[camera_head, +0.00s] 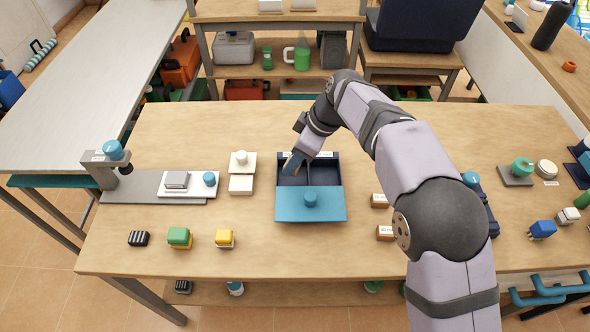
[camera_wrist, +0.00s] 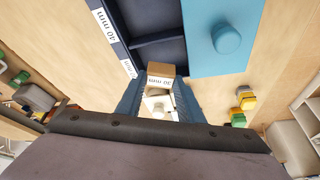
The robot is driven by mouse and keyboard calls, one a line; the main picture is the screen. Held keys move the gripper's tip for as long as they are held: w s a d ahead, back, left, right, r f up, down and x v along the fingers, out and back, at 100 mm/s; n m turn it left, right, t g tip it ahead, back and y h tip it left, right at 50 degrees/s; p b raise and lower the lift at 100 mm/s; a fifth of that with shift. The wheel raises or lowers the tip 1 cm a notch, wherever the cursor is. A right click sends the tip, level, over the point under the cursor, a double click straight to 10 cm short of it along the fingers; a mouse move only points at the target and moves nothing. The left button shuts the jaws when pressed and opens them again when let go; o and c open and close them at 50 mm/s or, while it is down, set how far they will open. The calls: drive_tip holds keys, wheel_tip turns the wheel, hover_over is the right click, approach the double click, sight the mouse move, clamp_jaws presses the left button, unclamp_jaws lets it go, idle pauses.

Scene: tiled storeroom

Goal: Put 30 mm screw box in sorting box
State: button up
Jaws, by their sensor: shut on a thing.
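The 30 mm screw box (camera_wrist: 161,70) is a small brown carton with a white "30 mm" label. In the wrist view it sits between the two blue fingers of my gripper (camera_wrist: 158,95), which is shut on it. The sorting box (camera_head: 337,172) is dark blue with open compartments at the back and a lighter blue, knobbed cover over the front. My gripper (camera_head: 293,164) is at its left compartment in the head view. The held carton is mostly hidden there, and its height above the compartment floor cannot be told. A "40 mm" label (camera_wrist: 105,25) shows on the sorting box rim.
Two small brown cartons (camera_head: 379,200) (camera_head: 385,232) lie right of the sorting box, near my arm. White blocks (camera_head: 241,184) stand close to its left. Green and yellow pieces (camera_head: 179,237) (camera_head: 225,238) lie at front left. The table front centre is clear.

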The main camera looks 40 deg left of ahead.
drive_tip(key=shift+f, duration=2.3)
drive_tip(key=shift+f, duration=0.1)
drive_tip(key=shift+f, duration=0.15)
drive_tip(key=o, duration=0.8)
